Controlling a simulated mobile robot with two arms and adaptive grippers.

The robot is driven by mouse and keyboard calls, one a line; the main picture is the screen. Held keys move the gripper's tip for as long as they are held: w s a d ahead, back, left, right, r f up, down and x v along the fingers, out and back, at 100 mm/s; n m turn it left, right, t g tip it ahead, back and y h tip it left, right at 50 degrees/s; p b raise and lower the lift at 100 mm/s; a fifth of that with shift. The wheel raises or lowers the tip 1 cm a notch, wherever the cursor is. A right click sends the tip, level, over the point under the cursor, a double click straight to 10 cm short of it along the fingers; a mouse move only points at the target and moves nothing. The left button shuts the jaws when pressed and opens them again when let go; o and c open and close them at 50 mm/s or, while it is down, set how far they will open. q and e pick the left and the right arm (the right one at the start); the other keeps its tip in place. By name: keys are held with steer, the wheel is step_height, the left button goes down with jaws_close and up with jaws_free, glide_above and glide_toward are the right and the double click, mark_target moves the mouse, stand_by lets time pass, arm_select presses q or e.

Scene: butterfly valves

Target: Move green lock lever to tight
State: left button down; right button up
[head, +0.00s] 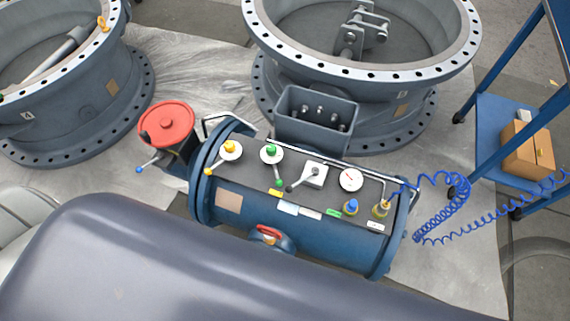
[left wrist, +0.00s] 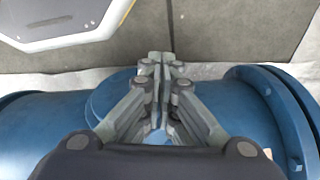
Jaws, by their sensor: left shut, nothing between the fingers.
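The green lock lever (head: 271,152) is on the dark top panel of the blue cylindrical unit (head: 300,228) in the head view. It has a green hub on a white disc, and its arm points down and slightly right to a green tip. My left gripper (left wrist: 160,62) shows only in the left wrist view. It is shut and empty, seen against the blue cylinder's curved side. The green lever is not visible in that view. My right gripper is in neither view.
A yellow lever (head: 229,148) is left of the green one. A grey-handled switch (head: 313,174), gauge (head: 350,180) and blue knob (head: 351,207) are to the right. A red round cap (head: 166,124) stands left of the panel. Large flanged valves (head: 350,75) stand behind. A blue coiled hose (head: 458,200) runs right.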

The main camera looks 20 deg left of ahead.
arm_select(q)
steer(key=w+d+r+t, duration=0.1)
steer(key=w+r, duration=0.3)
steer(key=r, duration=0.6)
steer(key=w+r, duration=0.4)
steer(key=r, duration=0.7)
step_height(320, 180, up, 6)
steer(key=m+g+h, duration=0.1)
steer(key=m+h, duration=0.2)
steer(key=m, duration=0.6)
glide_above(275, 169)
steer(key=s, duration=0.1)
steer(key=x, duration=0.8)
steer(key=shift+s+d+f, duration=0.1)
steer(key=shift+d+f, duration=0.2)
steer(key=shift+f, duration=0.05)
steer(key=shift+d+f, duration=0.1)
steer(key=shift+f, duration=0.3)
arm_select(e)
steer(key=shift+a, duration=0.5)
